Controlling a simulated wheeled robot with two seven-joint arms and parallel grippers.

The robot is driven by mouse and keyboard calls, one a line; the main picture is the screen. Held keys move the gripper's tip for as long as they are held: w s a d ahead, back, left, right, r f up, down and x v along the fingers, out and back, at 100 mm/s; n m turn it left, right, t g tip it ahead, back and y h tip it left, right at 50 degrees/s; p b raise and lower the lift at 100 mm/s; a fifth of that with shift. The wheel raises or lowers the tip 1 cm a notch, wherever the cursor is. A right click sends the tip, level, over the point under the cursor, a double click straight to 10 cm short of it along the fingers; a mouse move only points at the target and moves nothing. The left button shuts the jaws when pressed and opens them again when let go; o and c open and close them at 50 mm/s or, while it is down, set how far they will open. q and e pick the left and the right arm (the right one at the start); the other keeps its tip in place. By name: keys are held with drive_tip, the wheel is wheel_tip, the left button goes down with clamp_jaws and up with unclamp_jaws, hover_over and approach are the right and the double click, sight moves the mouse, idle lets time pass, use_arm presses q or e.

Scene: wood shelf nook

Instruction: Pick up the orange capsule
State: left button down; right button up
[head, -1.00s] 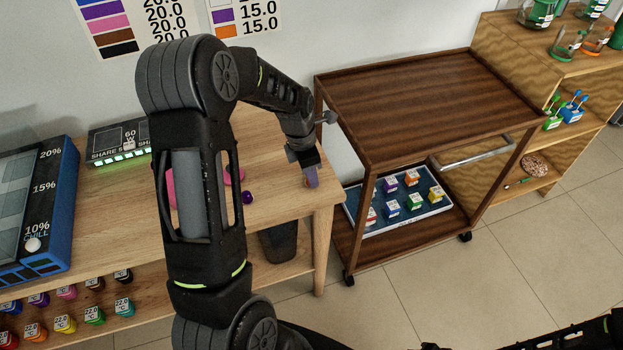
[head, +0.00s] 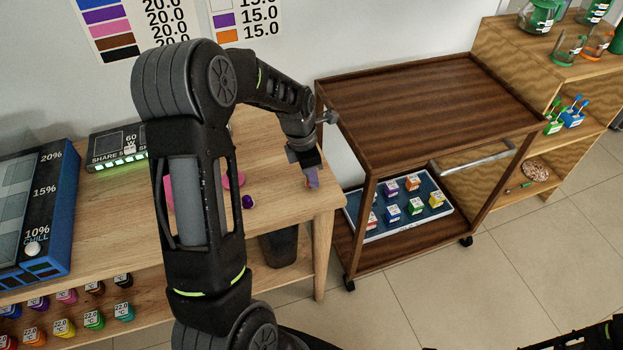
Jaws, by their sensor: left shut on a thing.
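My left gripper (head: 312,178) is over the right end of the wooden table, fingers pointing down near the tabletop. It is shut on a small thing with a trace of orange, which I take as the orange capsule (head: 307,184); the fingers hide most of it. I cannot tell whether the capsule touches the table. A purple ball-like piece (head: 248,201) lies on the table left of the gripper. My right gripper is out of view; only part of that arm shows at the bottom right.
The wooden table (head: 285,212) carries pink pieces (head: 234,180), partly behind my arm, and a lit sign box (head: 118,148). A dark brown cart (head: 430,105) stands close on the right, with a tray of small colored boxes (head: 400,232) on its lower shelf. Floor is clear in front.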

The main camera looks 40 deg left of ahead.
use_arm(q)
wheel_tip(320, 180, up, 9)
drive_tip(key=shift+f+b, duration=0.15)
drive_tip(key=shift+b, duration=0.2)
idle(0.4)
